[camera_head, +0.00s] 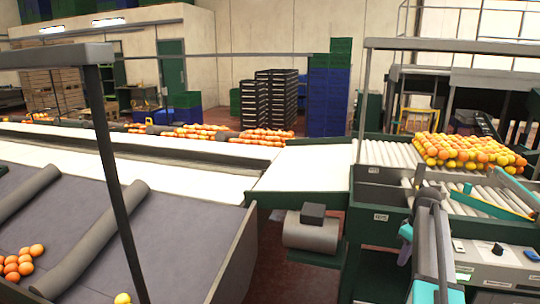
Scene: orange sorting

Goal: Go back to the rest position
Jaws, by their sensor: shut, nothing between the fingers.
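My arm rises from the bottom edge at the right, with grey and teal links. My gripper (419,175) seems to be the small dark end above the grey link, in front of the rollers. It looks shut and empty, but its fingers are small and hard to make out. A pile of oranges (468,150) lies on the roller bed (385,153), behind and to the right of the arm's end, apart from it.
A grey sloped belt (150,240) with a few oranges (22,262) fills the left. A dark post (120,180) stands in front of it. A white conveyor (300,168) leads to the rollers. A control panel (500,262) is at the lower right. Stacked crates (328,95) stand behind.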

